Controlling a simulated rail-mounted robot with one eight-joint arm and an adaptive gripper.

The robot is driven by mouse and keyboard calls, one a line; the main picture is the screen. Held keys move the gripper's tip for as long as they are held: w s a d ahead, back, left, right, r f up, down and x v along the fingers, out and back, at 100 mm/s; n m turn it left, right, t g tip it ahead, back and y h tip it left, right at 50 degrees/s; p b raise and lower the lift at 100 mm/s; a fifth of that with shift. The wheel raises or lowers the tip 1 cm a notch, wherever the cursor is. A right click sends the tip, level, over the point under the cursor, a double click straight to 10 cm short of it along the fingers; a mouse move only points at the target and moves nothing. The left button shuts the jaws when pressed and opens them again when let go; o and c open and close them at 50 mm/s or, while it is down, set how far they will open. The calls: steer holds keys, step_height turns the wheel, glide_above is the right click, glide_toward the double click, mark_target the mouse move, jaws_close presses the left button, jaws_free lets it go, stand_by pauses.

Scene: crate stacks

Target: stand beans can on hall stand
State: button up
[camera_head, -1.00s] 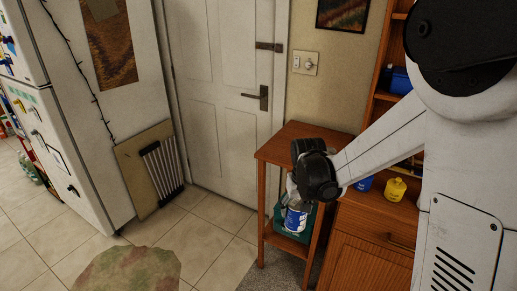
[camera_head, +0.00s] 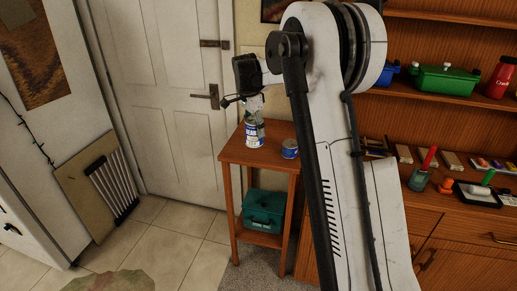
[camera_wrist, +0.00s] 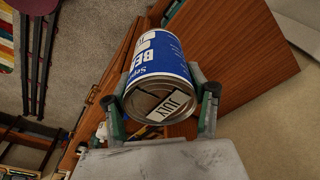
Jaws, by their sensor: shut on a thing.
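The beans can (camera_head: 255,133), with a blue and white label, is upright at the hall stand (camera_head: 235,149), over the back left part of its wooden top. I cannot tell whether its base touches the top. My gripper (camera_head: 254,108) points down from above and is shut on the can. In the wrist view, my gripper (camera_wrist: 162,100) has one finger on each side of the beans can (camera_wrist: 158,68).
A short blue can (camera_head: 289,149) stands on the top, right of the beans can. A teal box (camera_head: 264,208) sits on the lower shelf. A white door (camera_head: 165,80) is behind. A wooden cabinet (camera_head: 455,222) with several items stands right.

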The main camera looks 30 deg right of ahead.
steer(key=shift+w+d+r, duration=0.1)
steer(key=shift+w+d, duration=0.15)
steer(key=shift+d, duration=0.05)
steer(key=shift+w+d+f+p, duration=0.4)
steer(key=shift+w+d+f, duration=0.6)
steer(key=shift+w+f, duration=0.7)
steer(key=shift+w+d+f+p, duration=0.45)
steer(key=shift+w+d+f, duration=0.6)
steer(key=shift+w+f, duration=0.65)
steer(key=shift+w+d+f+p, duration=0.4)
steer(key=shift+w+d+f, duration=0.75)
steer(key=shift+f, duration=0.85)
steer(key=shift+w+a, duration=0.15)
steer(key=shift+f, duration=0.2)
steer(key=o, duration=1.6)
steer(key=shift+c, duration=0.2)
steer(key=shift+r, duration=0.15)
